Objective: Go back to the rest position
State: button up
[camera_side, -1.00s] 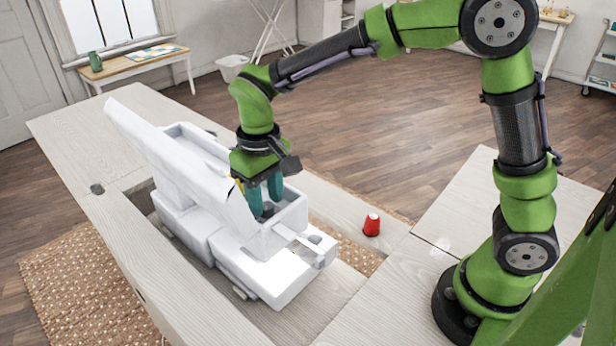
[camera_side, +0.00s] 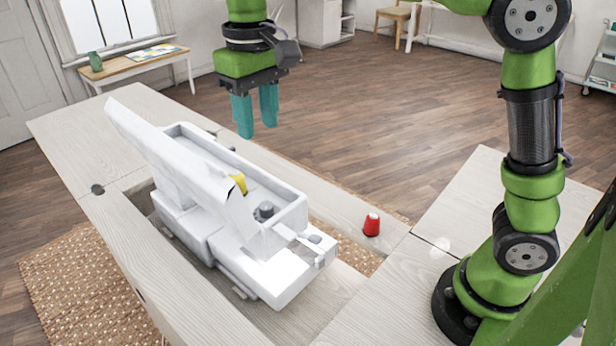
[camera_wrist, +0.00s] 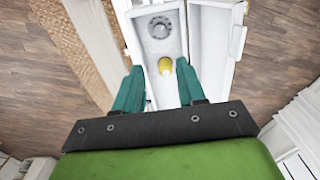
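My gripper (camera_side: 256,112) hangs in the air above and behind the white sewing machine (camera_side: 285,212), with its teal fingers pointing down. The fingers are apart with nothing between them. In the wrist view my gripper (camera_wrist: 160,82) also shows open, with the machine's opened body (camera_wrist: 200,50) below it. A yellow piece (camera_side: 238,183) sits inside the machine's open compartment; it also shows in the wrist view (camera_wrist: 165,66). A grey round part (camera_side: 264,211) is in the same compartment, near its front end.
A red spool-like thing (camera_side: 372,225) stands on the wooden cabinet top (camera_side: 395,280) right of the machine. The machine's tilted white lid (camera_side: 165,150) rises on its left. The air around my gripper is clear. A small table (camera_side: 140,66) stands far behind.

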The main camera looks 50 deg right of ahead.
jog(key=s+d+f+m+t+y, duration=0.1)
jog(key=s+d+f+m+t, duration=0.1)
jog(key=s+d, duration=0.4)
jog(key=s+d+f+m+t+y, duration=0.1)
jog(key=s+d+f+t, duration=0.3)
jog(key=s, duration=0.5)
jog(key=shift+d+m+t, duration=0.5)
jog(key=shift+d+t, duration=0.1)
jog(key=shift+d, duration=0.45)
